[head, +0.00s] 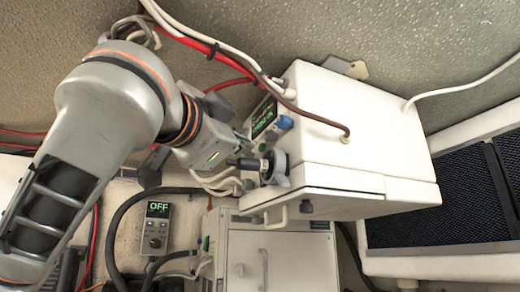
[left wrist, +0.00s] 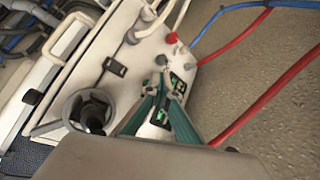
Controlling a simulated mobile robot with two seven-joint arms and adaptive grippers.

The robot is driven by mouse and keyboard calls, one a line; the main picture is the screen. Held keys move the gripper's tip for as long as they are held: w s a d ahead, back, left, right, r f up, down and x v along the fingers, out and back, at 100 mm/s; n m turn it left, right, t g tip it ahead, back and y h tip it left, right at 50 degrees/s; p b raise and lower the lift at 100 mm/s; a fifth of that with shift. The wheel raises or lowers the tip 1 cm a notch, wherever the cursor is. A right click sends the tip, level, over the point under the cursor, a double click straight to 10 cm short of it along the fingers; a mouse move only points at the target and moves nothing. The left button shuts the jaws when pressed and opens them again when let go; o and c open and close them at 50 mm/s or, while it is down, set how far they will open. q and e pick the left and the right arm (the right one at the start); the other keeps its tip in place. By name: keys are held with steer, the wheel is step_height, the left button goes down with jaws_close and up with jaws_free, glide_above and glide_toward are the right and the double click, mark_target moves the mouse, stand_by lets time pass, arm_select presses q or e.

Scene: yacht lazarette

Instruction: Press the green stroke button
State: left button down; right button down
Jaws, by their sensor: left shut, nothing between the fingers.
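A white box unit (head: 360,150) has a control panel on its left face, with a green-lit display (head: 263,118) and a blue knob (head: 285,122). In the left wrist view the panel shows small green lit parts (left wrist: 158,115) between my fingers. I cannot tell which green part is the stroke button. My left gripper (left wrist: 163,84) is shut and empty, its teal fingers pointing over the panel. Whether the tips touch it is unclear. In the head view my left arm reaches in from the left and its fingers are mostly hidden. My right gripper is not in view.
A round grey fitting with a black centre (left wrist: 90,108) sticks out beside the panel. A red knob (left wrist: 171,38) is near its far end. Red and white cables cross close by. A small controller reading OFF (head: 157,224) and a lower grey cabinet (head: 265,262) are below.

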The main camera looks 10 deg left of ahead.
arm_select(q)
steer(key=s+a, duration=0.1)
steer(key=a, duration=0.1)
steer(key=s+a+b, duration=0.1)
steer(key=a, duration=0.1)
steer(key=shift+s, duration=0.4)
stand_by(1.1)
